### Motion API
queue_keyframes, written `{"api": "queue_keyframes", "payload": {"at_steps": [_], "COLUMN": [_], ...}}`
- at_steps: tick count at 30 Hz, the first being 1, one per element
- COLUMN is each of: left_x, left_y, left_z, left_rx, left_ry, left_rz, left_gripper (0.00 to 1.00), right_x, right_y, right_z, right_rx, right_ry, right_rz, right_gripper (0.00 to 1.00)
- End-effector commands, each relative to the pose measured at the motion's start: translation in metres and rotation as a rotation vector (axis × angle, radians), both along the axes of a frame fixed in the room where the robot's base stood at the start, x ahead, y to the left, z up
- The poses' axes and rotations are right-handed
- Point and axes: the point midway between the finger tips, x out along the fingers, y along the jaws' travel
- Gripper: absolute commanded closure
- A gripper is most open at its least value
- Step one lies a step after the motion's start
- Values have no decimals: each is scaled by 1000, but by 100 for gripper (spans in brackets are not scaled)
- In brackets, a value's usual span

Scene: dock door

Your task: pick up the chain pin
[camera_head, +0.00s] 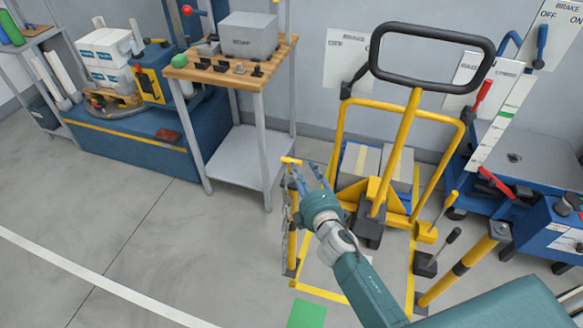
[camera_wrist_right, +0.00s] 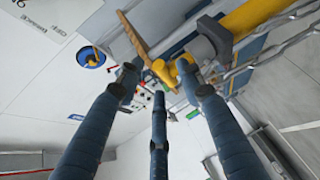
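My right gripper (camera_head: 308,174) is open, its dark blue fingers spread and pointing up beside the top of a yellow post (camera_head: 292,242). In the right wrist view the gripper (camera_wrist_right: 158,85) shows three separated fingers with nothing clearly held. A small yellow piece (camera_wrist_right: 164,72), possibly the chain pin, shows beyond and between the fingertips, close to a grey collar (camera_wrist_right: 214,36) on the yellow post. I cannot tell whether a finger touches it. In the head view a small yellow top (camera_head: 290,160) shows just left of the fingers. My left gripper is not in view.
A yellow hand truck (camera_head: 408,130) with boxes stands right of the gripper. A workbench (camera_head: 222,82) with a grey box (camera_head: 249,34) stands behind left. Another yellow-black post (camera_head: 468,262) and a blue cart (camera_head: 515,150) are at right. The floor at left is clear.

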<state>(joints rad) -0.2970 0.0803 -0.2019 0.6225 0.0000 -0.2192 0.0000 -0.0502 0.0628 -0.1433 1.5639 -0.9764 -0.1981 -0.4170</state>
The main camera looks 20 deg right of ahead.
Motion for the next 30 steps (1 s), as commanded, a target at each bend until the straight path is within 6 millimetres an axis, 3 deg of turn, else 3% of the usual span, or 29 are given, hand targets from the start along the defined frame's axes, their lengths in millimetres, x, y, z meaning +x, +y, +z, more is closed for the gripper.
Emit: {"api": "queue_keyframes", "payload": {"at_steps": [5, 13, 19, 30], "left_x": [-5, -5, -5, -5], "left_y": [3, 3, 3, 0], "left_z": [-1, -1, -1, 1], "left_rx": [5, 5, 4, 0], "left_ry": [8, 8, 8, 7], "left_rz": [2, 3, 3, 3], "left_gripper": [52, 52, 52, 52], "right_x": [22, 25, 24, 24], "right_y": [-1, -1, -1, -2], "right_z": [-3, -4, -5, -4], "right_rx": [3, 3, 2, 1], "right_ry": [0, 1, 2, 6], "right_rz": [0, 0, -1, -3], "right_gripper": [63, 63, 100, 100]}}
